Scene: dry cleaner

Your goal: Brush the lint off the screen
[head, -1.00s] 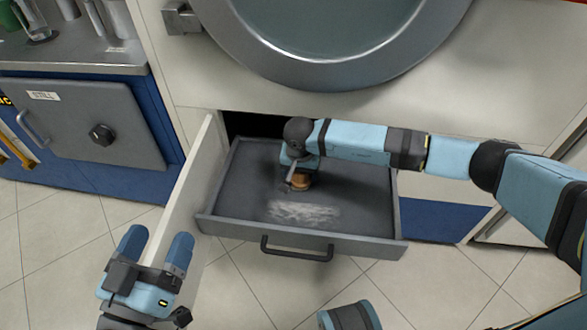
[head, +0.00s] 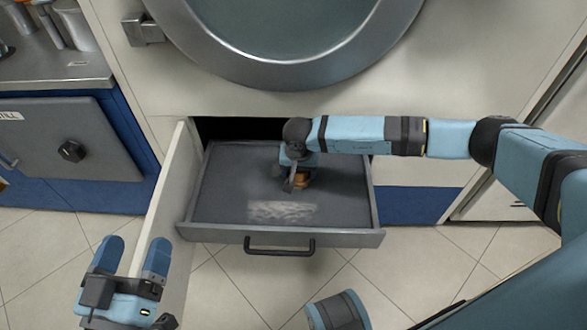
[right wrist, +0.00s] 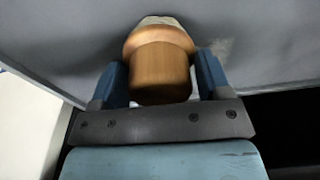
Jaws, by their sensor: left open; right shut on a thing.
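The screen (head: 225,180) is the dark grey floor of a pulled-out drawer below a big round machine door. A patch of whitish lint (head: 282,211) lies on it near the front edge. My right gripper (head: 297,180) is shut on a wooden brush (head: 303,181) and holds it over the middle of the screen, behind the lint. In the right wrist view the brush handle (right wrist: 160,72) sits between the two fingers, with pale bristles partly showing beyond it. I cannot tell if the bristles touch the screen. My left gripper (head: 130,256) is open and empty, left of the drawer.
The drawer has a dark handle (head: 279,248) at its front. An open pale panel (head: 168,212) stands along the drawer's left side. A steel counter (head: 60,76) with cups is at the far left. Tiled floor lies open in front.

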